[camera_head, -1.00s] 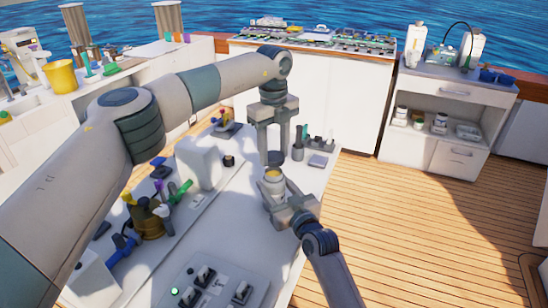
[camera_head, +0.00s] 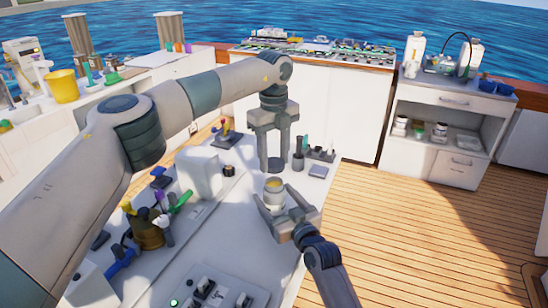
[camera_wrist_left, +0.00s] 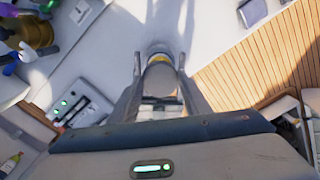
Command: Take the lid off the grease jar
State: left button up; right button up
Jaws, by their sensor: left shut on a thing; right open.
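The grease jar (camera_head: 273,195) is a small pale jar with yellow grease showing in its open top. It is upright over the pale bench top in the head view. My left gripper (camera_head: 277,158) points down above and just behind it, shut on the dark round lid (camera_head: 277,166). The lid is apart from the jar. My right gripper (camera_head: 276,196) is open, with its fingers spread on either side of the jar. In the left wrist view, my left fingers (camera_wrist_left: 163,82) reach forward; I cannot clearly tell lid from jar between them.
The bench top (camera_head: 225,235) holds a white block (camera_head: 197,172), a brass-coloured part with coloured handles (camera_head: 148,228) and a switch panel (camera_head: 215,292). Dark upright items (camera_head: 299,158) stand right of my left gripper. Wooden deck (camera_head: 410,220) lies clear to the right.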

pick_arm(q)
jog(key=shift+f, duration=0.25)
pick_arm(e)
jog(key=v, duration=1.1)
jog(key=shift+s+d, duration=0.1)
jog(key=shift+s, duration=0.1)
jog(key=shift+f, duration=0.15)
